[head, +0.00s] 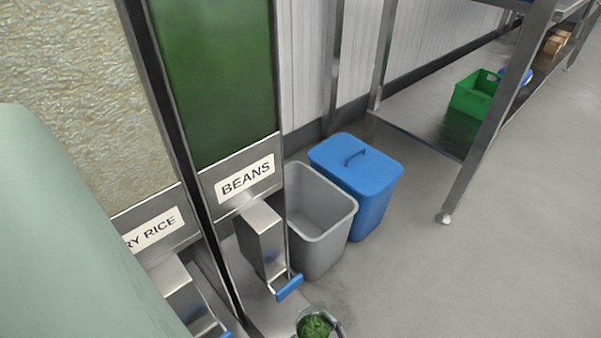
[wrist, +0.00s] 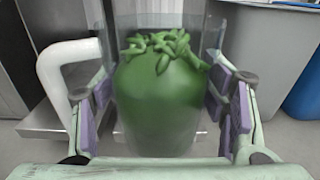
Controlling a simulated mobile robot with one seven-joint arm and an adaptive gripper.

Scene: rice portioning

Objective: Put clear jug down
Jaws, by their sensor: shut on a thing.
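The clear jug (wrist: 160,110) fills the middle of the wrist view and is filled with green beans (wrist: 165,50) heaped at the top. My gripper (wrist: 160,110) has its purple-padded fingers on both sides of the jug and is shut on it. A white handle (wrist: 55,75) stands out on the jug's left. In the head view the jug (head: 313,324) shows only in part at the bottom edge, with green inside. What is under the jug is hard to tell; a pale metal surface shows around its lower part.
The beans dispenser (head: 262,235) with a blue lever (head: 289,287) is just above the jug in the head view. A dry rice dispenser (head: 180,285) is to its left. A grey bin (head: 320,225) and a blue lidded bin (head: 372,185) stand behind. Open floor lies right.

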